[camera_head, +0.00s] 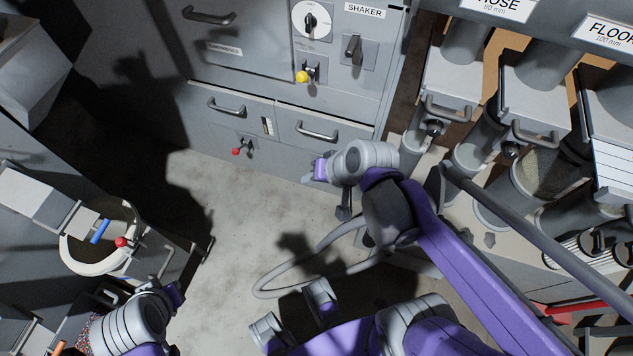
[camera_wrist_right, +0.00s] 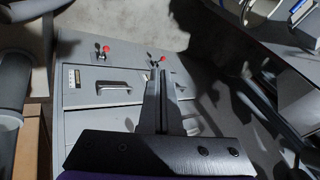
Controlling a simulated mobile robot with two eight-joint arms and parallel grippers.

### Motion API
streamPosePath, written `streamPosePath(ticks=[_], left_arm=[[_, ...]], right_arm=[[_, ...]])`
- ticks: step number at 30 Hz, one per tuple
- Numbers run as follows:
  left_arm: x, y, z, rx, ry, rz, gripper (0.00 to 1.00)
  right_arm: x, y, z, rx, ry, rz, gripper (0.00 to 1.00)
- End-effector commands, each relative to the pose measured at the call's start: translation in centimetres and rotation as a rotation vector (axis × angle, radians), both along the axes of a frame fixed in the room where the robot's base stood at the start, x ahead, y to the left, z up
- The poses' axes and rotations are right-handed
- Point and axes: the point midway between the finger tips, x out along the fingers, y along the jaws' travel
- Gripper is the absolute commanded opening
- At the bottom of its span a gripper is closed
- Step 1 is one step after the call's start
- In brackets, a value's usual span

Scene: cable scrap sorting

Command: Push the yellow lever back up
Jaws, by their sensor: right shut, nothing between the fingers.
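The yellow lever (camera_head: 302,76) is on a small plate on the grey cabinet front, below the round dial in the head view. Its yellow knob sits low and to the left on the plate. My right gripper (camera_head: 308,180) is well below it in the head view, in front of the lower drawers and apart from the lever. In the right wrist view its dark fingers (camera_wrist_right: 165,100) are together, with nothing between them. The yellow lever does not show in the wrist view. My left gripper (camera_head: 174,296) is at the lower left, with its fingers unclear.
The cabinet has a red-knobbed lever (camera_head: 237,151), a dark lever (camera_head: 352,46) under the SHAKER label, and projecting handles (camera_head: 317,132). Grey tubes and chutes (camera_head: 448,85) crowd the right. A round bin (camera_head: 72,248) stands at left. Open floor (camera_head: 235,225) lies between.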

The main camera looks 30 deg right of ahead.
Motion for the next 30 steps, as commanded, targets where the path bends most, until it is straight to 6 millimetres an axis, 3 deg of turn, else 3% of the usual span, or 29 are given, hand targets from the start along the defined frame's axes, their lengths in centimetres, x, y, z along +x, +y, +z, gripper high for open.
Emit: streamPosePath(ticks=[6,26,30], left_arm=[[0.2,0.0,1.1,0.000,-0.004,0.000,0.00],[0.2,0.0,1.2,0.000,-0.004,0.000,0.00],[0.6,0.0,3.4,0.000,-0.013,0.000,0.00]], right_arm=[[-1.1,0.4,0.8,-0.076,0.004,0.065,0.00],[-1.3,0.4,0.8,-0.089,0.006,0.076,0.00],[-2.8,1.0,2.7,-0.203,0.004,0.177,0.00]])
